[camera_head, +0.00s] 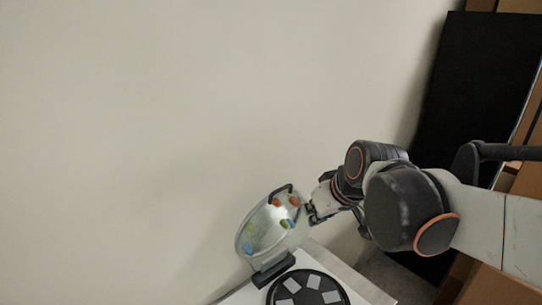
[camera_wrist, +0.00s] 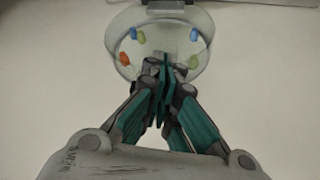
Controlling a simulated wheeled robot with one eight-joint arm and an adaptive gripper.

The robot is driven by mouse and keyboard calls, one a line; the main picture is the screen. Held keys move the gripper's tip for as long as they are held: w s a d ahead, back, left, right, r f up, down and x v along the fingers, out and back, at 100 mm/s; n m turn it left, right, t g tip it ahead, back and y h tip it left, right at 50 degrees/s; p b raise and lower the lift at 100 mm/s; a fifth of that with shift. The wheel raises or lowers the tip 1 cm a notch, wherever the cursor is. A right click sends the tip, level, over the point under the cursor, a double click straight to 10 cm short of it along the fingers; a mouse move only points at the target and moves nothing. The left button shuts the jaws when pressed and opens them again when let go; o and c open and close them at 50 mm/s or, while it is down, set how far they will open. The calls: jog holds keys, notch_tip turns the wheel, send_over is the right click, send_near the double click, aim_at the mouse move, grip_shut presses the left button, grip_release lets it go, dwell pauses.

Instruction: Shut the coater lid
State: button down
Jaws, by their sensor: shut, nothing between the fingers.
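The coater lid (camera_head: 258,232) is a clear round cover with colored knobs on it. It stands raised on a dark hinge (camera_head: 272,270) at the back of the coater, tilted up. A dark handle (camera_head: 281,189) is at its upper edge. The coater's round black plate (camera_head: 306,291) with several grey squares lies uncovered in front. My gripper (camera_head: 311,213) is shut and empty, close to the lid's right edge in the head view. In the wrist view the closed fingertips (camera_wrist: 165,65) overlap the rim of the lid (camera_wrist: 188,22); I cannot tell whether they touch it.
The coater sits on a white surface (camera_head: 345,273) at the bottom of the head view. A plain wall (camera_head: 150,120) stands behind. A black panel (camera_head: 480,90) and brown boxes (camera_head: 522,185) are at the right.

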jog(key=w+a+r+n+y+p, duration=0.1)
jog(key=w+a+r+n+p, duration=0.15)
jog(key=w+r+p, duration=0.35)
jog(key=w+a+r+n+y+p, duration=0.15)
jog(key=w+a+p, duration=0.25)
jog(key=w, duration=0.4)
jog(key=shift+m, duration=0.3)
jog(key=w+f, duration=0.1)
jog(key=f, duration=0.1)
jog(key=w+a+f+p, duration=0.1)
jog(key=f, duration=0.2)
jog(key=a+f+p, duration=0.1)
jog(key=f, duration=0.2)
jog(key=shift+w, duration=0.4)
jog(key=shift+s+f, duration=0.15)
jog(key=shift+s, duration=0.05)
jog(key=shift+w+f, duration=0.1)
jog(key=shift+f, duration=0.1)
jog(key=shift+d+r, duration=0.1)
